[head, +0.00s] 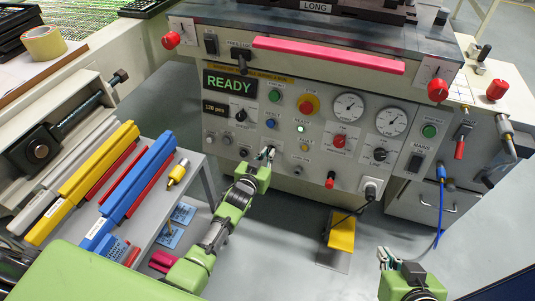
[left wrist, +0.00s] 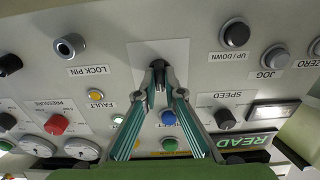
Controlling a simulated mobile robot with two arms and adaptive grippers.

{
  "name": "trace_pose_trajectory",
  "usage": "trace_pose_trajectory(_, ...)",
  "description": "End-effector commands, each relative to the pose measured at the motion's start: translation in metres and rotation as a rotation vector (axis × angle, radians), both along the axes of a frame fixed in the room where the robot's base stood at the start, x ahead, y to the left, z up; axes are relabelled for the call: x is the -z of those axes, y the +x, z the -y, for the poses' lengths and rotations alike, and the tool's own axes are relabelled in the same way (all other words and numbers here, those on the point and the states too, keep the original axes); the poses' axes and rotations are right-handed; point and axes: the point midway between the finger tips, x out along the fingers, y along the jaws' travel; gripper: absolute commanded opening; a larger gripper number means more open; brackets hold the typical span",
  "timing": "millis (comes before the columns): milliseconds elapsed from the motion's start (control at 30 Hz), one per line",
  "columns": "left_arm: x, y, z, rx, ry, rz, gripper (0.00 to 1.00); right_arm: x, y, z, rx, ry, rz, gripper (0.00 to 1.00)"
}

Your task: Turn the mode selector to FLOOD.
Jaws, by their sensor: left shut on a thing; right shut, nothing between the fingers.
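My left gripper (head: 267,153) is at the lower part of the control panel (head: 225,138). In the left wrist view, which shows the panel upside down, the left gripper (left wrist: 160,78) has its teal fingertips closed on a small dark knob (left wrist: 157,63) on a white plate. This knob appears to be the mode selector; its position marks, including FLOOD, cannot be read. My right gripper (head: 389,258) is shut and empty, low at the right, in front of the cabinet and apart from the panel.
Around the held knob are the SPEED knob (left wrist: 225,118), the UP/DOWN knob (left wrist: 234,33), the LOCK PIN (left wrist: 69,45) and the FAULT lamp (left wrist: 96,95). The display (head: 230,84) reads READY. A power plug (head: 371,188) and a yellow pedal (head: 342,232) are to the right. Coloured bars (head: 130,182) lie at left.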

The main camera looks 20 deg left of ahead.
Motion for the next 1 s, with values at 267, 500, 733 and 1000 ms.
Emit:
trace_pose_trajectory(267, 0.000, 0.000, 0.000, 0.000, -0.001, 0.001, 0.26, 0.000, 0.000, 0.000, 0.000, 0.000, 0.001, 0.00)
trace_pose_trajectory(500, 0.000, 0.000, 0.000, 0.000, -0.001, 0.001, 0.26, 0.000, 0.000, 0.000, 0.000, 0.000, 0.001, 0.00)
trace_pose_trajectory(733, -0.002, -0.009, -0.001, -0.001, -0.001, -0.001, 0.26, 0.000, 0.000, 0.000, -0.001, 0.001, 0.001, 0.00)
trace_pose_trajectory(1000, -0.013, -0.049, -0.002, 0.000, 0.000, 0.000, 0.26, 0.000, 0.000, 0.000, -0.001, 0.001, 0.001, 0.00)
